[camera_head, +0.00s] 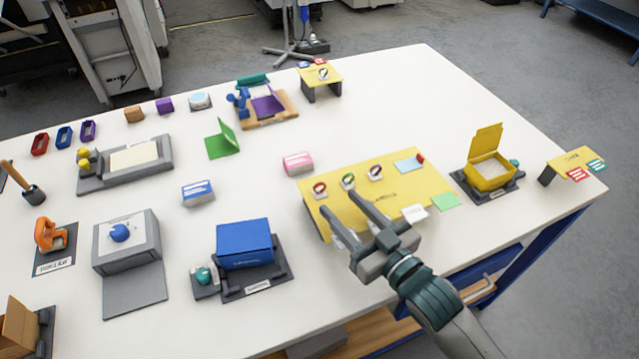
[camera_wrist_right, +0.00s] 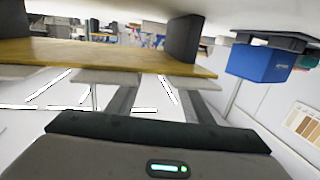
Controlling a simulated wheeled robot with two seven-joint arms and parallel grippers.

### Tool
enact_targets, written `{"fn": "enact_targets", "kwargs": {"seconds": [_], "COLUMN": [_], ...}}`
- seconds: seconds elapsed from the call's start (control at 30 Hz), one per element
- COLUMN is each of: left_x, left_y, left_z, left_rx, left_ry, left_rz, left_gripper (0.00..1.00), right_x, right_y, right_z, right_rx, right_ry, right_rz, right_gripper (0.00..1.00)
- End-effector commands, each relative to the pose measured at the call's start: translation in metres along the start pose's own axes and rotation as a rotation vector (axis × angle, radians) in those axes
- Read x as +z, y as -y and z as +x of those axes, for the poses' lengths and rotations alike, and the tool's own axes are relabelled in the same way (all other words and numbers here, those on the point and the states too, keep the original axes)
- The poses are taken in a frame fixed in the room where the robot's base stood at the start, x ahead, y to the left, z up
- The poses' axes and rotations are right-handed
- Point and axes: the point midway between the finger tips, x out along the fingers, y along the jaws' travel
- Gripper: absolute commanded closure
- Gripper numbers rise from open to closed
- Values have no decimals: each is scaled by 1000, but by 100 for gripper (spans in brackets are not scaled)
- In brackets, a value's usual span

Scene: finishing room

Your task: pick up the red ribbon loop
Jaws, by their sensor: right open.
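The red ribbon loop (camera_head: 320,188) stands on the yellow board (camera_head: 400,193), at the left end of a row with a green loop (camera_head: 348,181) and a purple loop (camera_head: 375,172). My right gripper (camera_head: 342,210) is open and empty, its fingers pointing toward the red and green loops from the front of the board. In the head view its tips are apart from the red loop. The right wrist view shows the yellow board's edge (camera_wrist_right: 110,55) beyond the fingers; no loop can be made out there. My left gripper is not in view.
A blue box (camera_head: 245,243) stands left of my right gripper.

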Motion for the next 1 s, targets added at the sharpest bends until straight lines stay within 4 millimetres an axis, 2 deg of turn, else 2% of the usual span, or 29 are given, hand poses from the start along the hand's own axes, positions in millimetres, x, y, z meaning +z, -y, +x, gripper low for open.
{"fn": "enact_targets", "kwargs": {"seconds": [0.1,0.2,0.7,1.0], "left_x": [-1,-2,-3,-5], "left_y": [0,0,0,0], "left_z": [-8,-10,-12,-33], "left_rx": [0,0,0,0], "left_ry": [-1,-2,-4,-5], "left_rz": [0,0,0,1], "left_gripper": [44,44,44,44], "right_x": [-3,-2,-2,-10], "right_y": [0,1,1,6], "right_z": [18,27,34,66], "right_rx": [-1,-1,0,0], "right_ry": [-1,-1,0,0], "right_rz": [0,1,1,1], "right_gripper": [53,53,53,53]}}
